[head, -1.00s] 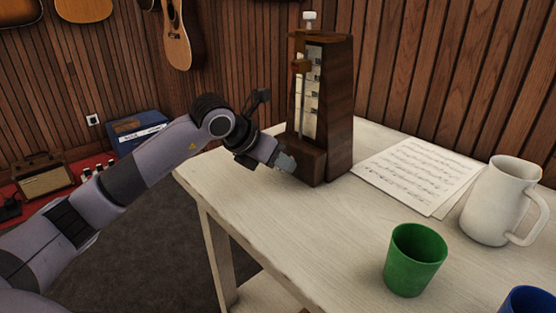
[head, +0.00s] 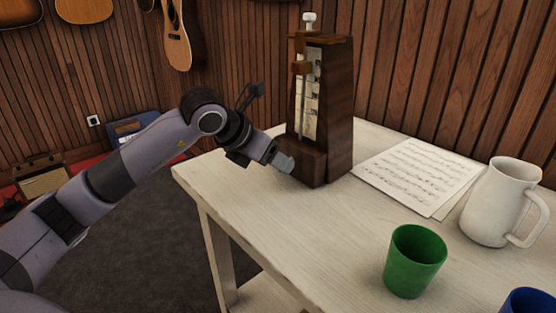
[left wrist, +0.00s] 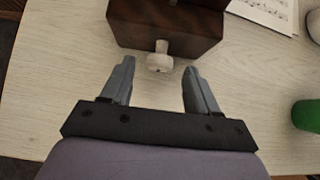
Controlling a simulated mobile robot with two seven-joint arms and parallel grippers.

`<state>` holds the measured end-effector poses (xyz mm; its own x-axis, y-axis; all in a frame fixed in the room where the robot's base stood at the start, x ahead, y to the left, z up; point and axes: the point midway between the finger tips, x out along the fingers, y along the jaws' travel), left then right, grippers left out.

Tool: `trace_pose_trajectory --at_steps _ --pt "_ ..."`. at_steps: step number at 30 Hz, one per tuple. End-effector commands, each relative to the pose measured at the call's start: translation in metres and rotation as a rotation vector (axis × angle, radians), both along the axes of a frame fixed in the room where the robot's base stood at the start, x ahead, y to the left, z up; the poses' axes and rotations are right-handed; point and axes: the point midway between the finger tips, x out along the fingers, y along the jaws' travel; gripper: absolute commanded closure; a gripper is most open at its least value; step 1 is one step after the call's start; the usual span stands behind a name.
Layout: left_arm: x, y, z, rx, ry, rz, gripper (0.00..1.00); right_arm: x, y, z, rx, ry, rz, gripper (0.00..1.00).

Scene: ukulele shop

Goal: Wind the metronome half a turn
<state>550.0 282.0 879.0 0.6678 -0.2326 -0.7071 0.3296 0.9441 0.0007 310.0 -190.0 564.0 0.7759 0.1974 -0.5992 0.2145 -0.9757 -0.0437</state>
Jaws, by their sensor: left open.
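The metronome (head: 336,115) is a dark brown wooden pyramid-like case standing upright on the pale table, with a white scale and a pendulum on its front. In the left wrist view its base (left wrist: 175,25) shows at the top, with a pale winding key (left wrist: 159,58) sticking out toward me. My left gripper (head: 284,160) is at the lower left of the metronome. In the left wrist view the left gripper (left wrist: 159,75) is open, its fingers on either side of the key and apart from it. The key is hidden in the head view. My right gripper is not in view.
Sheet music (head: 418,175) lies right of the metronome on the table (head: 320,225). A white pitcher (head: 497,200), a green cup (head: 414,262) and a blue cup (head: 527,301) stand further right. The table's middle is clear. A plank wall rises behind.

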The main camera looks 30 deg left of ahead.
Motion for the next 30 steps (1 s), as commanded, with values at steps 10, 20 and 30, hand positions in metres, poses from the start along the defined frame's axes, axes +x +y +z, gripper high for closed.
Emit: trace_pose_trajectory --at_steps 10,20,30 --pt "-0.029 0.01 0.031 0.0 0.0 0.001 0.4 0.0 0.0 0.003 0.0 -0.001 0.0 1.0" --pt "-0.03 0.011 0.032 -0.001 0.0 0.001 0.4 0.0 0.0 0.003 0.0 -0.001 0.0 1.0" --pt "-0.03 0.011 0.032 -0.001 0.0 0.001 0.4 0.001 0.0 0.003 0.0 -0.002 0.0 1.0"
